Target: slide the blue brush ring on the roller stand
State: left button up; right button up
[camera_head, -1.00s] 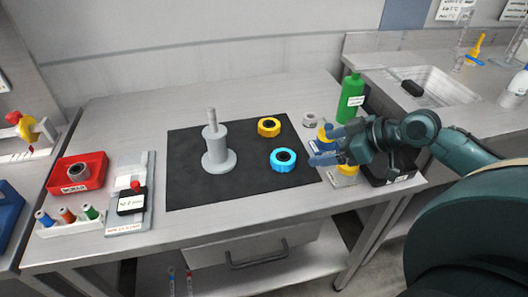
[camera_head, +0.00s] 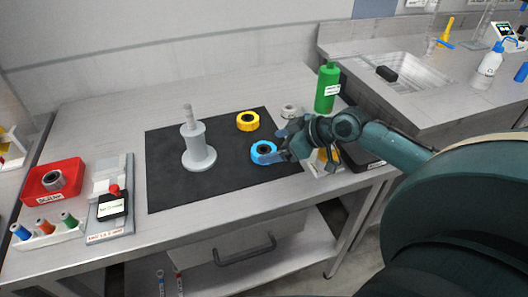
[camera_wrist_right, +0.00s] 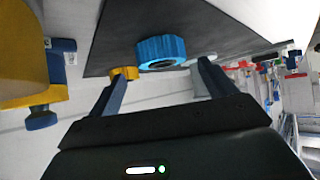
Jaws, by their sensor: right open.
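The blue brush ring (camera_head: 264,152) lies flat on the dark mat (camera_head: 172,190), right of the roller stand. It also shows in the right wrist view (camera_wrist_right: 161,52), beyond and between my fingers. The grey roller stand (camera_head: 195,143) stands upright on the mat, with a thin post on top and nothing around it. My right gripper (camera_head: 272,150) is open at the ring's right side, its fingers partly covering the ring in the head view. In the wrist view the gripper (camera_wrist_right: 160,85) holds nothing. My left gripper is in neither view.
A yellow ring (camera_head: 248,121) lies behind the blue one. A grey ring (camera_head: 291,111) and green bottle (camera_head: 327,88) stand at the back right. A red bin (camera_head: 54,180) and a tray (camera_head: 110,205) are at left. The mat's front left is clear.

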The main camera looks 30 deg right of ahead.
aim_at(260, 150)
jog(key=x, duration=0.4)
jog(key=shift+w+a+f, duration=0.1)
jog(key=shift+a, duration=0.15)
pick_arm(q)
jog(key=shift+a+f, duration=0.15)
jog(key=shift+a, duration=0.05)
pick_arm(e)
jog(key=shift+c, duration=0.2)
